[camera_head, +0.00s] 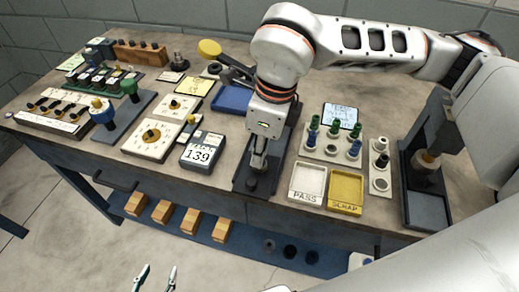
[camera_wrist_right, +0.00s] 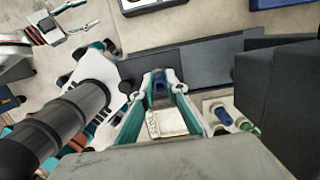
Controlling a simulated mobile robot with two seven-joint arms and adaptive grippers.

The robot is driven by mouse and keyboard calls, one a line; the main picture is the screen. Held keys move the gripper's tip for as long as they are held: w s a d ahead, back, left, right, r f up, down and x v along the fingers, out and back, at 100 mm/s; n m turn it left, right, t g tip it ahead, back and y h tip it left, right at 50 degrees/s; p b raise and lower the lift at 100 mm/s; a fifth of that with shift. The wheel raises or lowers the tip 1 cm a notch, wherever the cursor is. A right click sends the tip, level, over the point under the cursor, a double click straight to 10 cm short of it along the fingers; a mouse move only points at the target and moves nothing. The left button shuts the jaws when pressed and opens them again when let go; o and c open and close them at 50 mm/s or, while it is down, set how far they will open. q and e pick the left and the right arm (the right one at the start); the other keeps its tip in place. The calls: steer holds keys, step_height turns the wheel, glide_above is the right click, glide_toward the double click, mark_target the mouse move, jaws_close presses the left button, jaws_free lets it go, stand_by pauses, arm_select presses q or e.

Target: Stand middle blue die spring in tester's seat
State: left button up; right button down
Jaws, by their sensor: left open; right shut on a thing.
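My right gripper (camera_head: 257,160) points down over the dark tester base (camera_head: 279,180), close above a dark round part (camera_head: 252,182) that looks like its seat. In the right wrist view its teal fingers (camera_wrist_right: 159,78) are shut on a blue die spring (camera_wrist_right: 159,88). The spring's lower end and any contact with the seat are hidden. The spring rack (camera_head: 318,155) holds green, blue and white springs; the middle place of its blue row looks empty. My left gripper (camera_head: 157,279) is open and empty, low in front of the bench, well away from the tester.
The white PASS tray (camera_head: 292,192) and yellow SCRAP tray (camera_head: 346,206) stand right of the tester. A display box reading 139 (camera_head: 198,154) and dial plates stand to its left. A dark press (camera_head: 425,208) is at the far right. Wooden blocks (camera_head: 162,211) lie on the lower shelf.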

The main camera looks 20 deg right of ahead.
steer(key=shift+f, duration=0.15)
steer(key=c, duration=1.9)
jaws_free()
steer(key=o, duration=0.4)
steer(key=shift+r+p, duration=1.15)
steer(key=shift+r, duration=1.35)
steer(key=shift+r+p, duration=0.6)
steer(key=shift+r, duration=0.7)
